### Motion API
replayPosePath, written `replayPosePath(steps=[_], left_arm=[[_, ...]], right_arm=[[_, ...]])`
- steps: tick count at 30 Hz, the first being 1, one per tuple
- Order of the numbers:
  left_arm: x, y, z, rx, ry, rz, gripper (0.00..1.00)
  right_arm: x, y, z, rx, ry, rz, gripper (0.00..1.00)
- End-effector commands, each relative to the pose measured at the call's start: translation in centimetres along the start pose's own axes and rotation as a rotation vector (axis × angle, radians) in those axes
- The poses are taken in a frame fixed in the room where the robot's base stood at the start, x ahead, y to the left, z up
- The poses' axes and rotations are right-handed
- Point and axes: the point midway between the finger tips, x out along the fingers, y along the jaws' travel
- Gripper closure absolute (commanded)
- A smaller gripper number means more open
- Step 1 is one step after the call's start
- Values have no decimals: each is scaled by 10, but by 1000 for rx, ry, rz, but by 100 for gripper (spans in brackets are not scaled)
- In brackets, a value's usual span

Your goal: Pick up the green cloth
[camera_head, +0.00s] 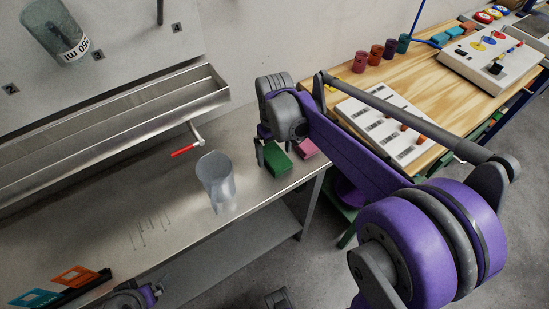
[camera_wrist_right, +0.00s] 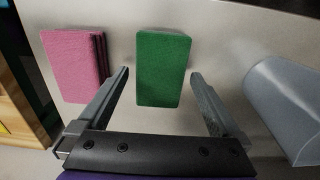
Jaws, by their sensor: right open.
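The green cloth (camera_wrist_right: 163,68) is a folded block lying flat on the metal bench; in the head view it (camera_head: 277,164) is near the bench's right end. My right gripper (camera_wrist_right: 159,76) is open above the cloth, with one finger on each side of it and visible gaps between. In the head view my right gripper (camera_head: 273,150) is over the cloth and partly covers it. It holds nothing. Purple and grey parts of my left arm show at the bottom edge of the head view, where its jaws cannot be made out.
A folded pink cloth (camera_wrist_right: 76,62) lies beside the green one; in the head view it (camera_head: 306,149) is partly hidden. A grey translucent beaker (camera_head: 216,180) stands to the left. A red-handled tap (camera_head: 188,148) is behind it. A wooden table (camera_head: 345,75) stands to the right.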

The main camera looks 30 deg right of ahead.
Motion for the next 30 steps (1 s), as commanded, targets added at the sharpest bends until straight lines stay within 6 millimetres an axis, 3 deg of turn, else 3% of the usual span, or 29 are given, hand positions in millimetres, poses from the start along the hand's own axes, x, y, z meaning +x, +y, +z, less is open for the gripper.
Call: replayPosePath(steps=[4, 11, 24, 30], left_arm=[[2, 0, 1, 0, -1, 0, 0], [1, 0, 1, 0, -1, 0, 0], [1, 0, 1, 0, -1, 0, 0], [1, 0, 1, 0, -1, 0, 0]], right_arm=[[15, 0, 0, 0, 0, 0, 0], [16, 0, 0, 0, 0, 0, 0], [15, 0, 0, 0, 0, 0, 74], [15, 0, 0, 0, 0, 0, 74]])
